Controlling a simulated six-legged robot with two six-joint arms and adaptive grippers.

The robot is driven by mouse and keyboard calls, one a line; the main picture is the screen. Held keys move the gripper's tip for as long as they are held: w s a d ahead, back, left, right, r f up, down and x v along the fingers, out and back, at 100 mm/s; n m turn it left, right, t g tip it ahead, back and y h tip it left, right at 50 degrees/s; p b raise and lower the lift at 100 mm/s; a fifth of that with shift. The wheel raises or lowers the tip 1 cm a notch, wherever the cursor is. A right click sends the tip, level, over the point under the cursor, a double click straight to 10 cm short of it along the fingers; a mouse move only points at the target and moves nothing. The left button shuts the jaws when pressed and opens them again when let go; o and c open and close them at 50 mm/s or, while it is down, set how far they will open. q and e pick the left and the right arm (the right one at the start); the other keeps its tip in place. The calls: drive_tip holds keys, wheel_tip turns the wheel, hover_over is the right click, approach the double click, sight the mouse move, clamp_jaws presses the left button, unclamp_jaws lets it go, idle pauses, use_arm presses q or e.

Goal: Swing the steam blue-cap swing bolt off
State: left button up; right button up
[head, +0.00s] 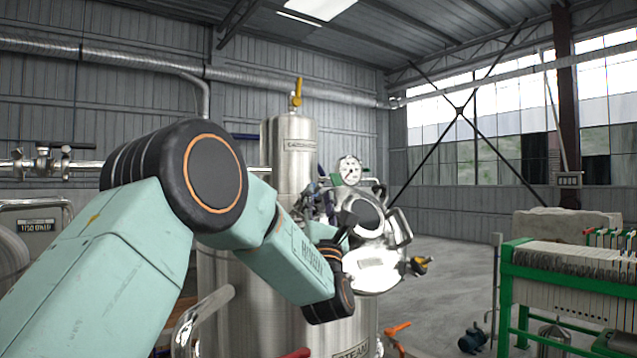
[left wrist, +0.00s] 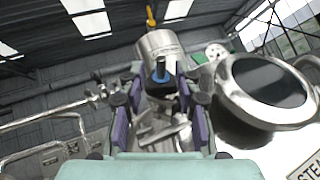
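The steel tank marked STEAM (head: 350,345) stands in front of me in the head view, with a round steel cover (head: 378,272) and sight glass on top. My left gripper (head: 325,203) is over the tank top beside the cover, partly hidden by my arm. In the left wrist view its two purple-padded fingers (left wrist: 158,105) are apart. The blue-cap swing bolt (left wrist: 160,70) shows upright between and beyond them; whether a pad touches it I cannot tell. The sight glass (left wrist: 268,82) is just right of the fingers. The blue cap is hidden in the head view. My right gripper is not in view.
A pressure gauge (head: 350,170) and a tall steel vessel with a yellow valve (head: 297,95) stand behind the gripper. A yellow-tipped fitting (head: 420,266) sticks out at the cover's right.

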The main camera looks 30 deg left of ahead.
sight(318, 190)
use_arm(q)
drive_tip(key=p+x, duration=0.1)
drive_tip(key=x, duration=0.2)
drive_tip(key=shift+a+r, duration=0.1)
drive_tip(key=shift+a, duration=0.2)
drive_tip(key=shift+w, duration=0.45)
drive_tip(key=shift+s+d+r, duration=0.1)
drive_tip(key=shift+d, duration=0.1)
drive_tip(key=shift+s, duration=0.1)
drive_tip(key=shift+c, duration=0.2)
drive_tip(key=shift+a, duration=0.15)
drive_tip(key=shift+c, duration=0.8)
drive_tip(key=shift+a, duration=0.15)
drive_tip(key=shift+c, duration=1.4)
clamp_jaws()
